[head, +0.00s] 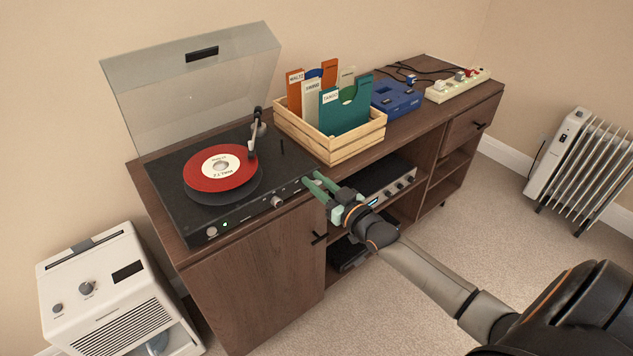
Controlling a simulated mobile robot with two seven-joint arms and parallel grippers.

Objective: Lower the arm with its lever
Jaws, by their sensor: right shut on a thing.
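The black turntable (170,212) stands on the cabinet with its lid raised. A red record labelled Waltz (205,190) lies on its platter. The tonearm (254,132) reaches from its pivot at the back right to the record's right edge; I cannot tell whether its needle touches. My right gripper (312,182) is at the turntable's front right corner, its green fingers shut on a small part there, which looks like the lever. The fingers hide nearly all of that part. My left gripper is not in view.
A wooden crate (339,152) of record sleeves stands right of the turntable. A blue box (397,98) and a power strip (457,85) lie further right. A white appliance (105,285) stands at lower left, a radiator (580,165) at right. Carpet is clear before the cabinet.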

